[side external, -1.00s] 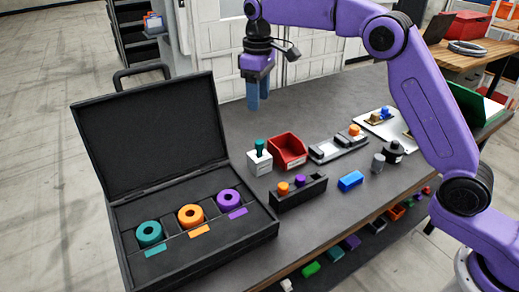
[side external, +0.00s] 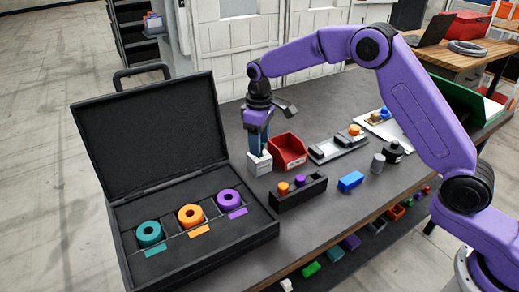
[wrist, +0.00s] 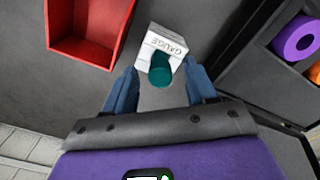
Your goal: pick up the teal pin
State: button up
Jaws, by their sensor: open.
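The teal pin (wrist: 160,72) stands in a white block marked GAUGE (wrist: 157,45), seen in the wrist view. In the side view the white block (side external: 259,164) sits on the dark table, and my gripper hides most or all of the pin. My gripper (wrist: 160,80) is open, with one blue finger on each side of the pin and a gap showing at both sides. In the side view my gripper (side external: 257,150) points down directly over the block.
A red bin (side external: 289,151) stands close beside the block. A black holder (side external: 298,193) with orange and purple pins is nearer the front. An open black case (side external: 250,240) with teal, orange and purple rings lies left. A blue block (side external: 350,181) is to the right.

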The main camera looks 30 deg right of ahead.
jog(key=shift+f, duration=0.8)
jog(key=shift+c, duration=0.3)
grip_shut()
jog(key=shift+r, duration=0.1)
